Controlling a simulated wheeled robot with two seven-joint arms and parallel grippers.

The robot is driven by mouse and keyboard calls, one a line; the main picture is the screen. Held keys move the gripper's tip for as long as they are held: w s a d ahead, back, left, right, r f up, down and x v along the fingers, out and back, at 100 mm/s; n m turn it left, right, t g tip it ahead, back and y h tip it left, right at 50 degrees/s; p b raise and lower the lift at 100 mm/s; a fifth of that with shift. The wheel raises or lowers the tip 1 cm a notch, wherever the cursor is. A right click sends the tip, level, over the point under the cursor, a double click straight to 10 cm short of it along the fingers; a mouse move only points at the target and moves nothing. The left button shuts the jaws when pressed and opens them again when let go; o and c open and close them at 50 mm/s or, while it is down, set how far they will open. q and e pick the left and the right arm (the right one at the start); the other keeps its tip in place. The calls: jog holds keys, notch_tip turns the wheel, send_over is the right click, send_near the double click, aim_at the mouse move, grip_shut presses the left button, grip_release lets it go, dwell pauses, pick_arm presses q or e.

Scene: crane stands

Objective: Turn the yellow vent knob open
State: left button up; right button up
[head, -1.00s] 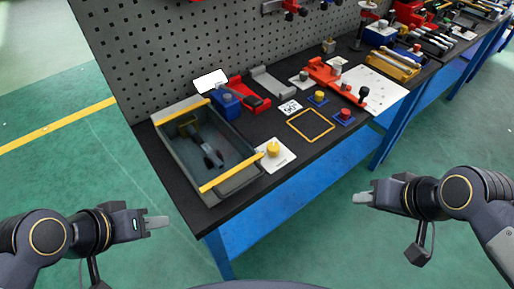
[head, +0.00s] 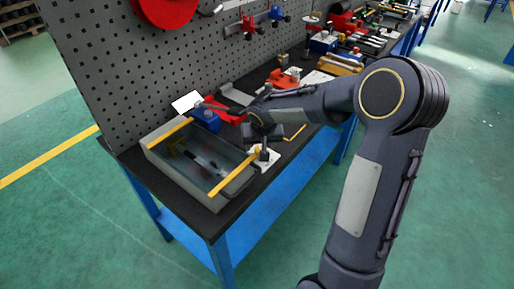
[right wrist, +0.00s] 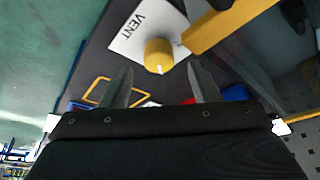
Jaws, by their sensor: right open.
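The yellow vent knob (right wrist: 158,55) is a round knob with a white pointer mark. It sits on a white plate (right wrist: 127,40) lettered VENT. In the head view the plate (head: 270,162) lies on the bench beside the grey bin, and my right gripper (head: 265,153) hangs over it, covering most of the knob. In the right wrist view my right gripper (right wrist: 159,78) is open and empty. Its two fingertips appear on either side of the knob, and I see no contact. My left gripper is out of view.
A grey bin (head: 165,168) with yellow bars stands close to the plate on the left. In the right wrist view a yellow bar (right wrist: 232,22) lies near the knob and right finger. A pegboard (head: 110,75) rises behind. Red and blue fixtures stand farther along the bench.

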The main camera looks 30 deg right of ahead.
aim_at(260, 148)
jog(key=shift+x, duration=1.5)
jog(key=c, duration=1)
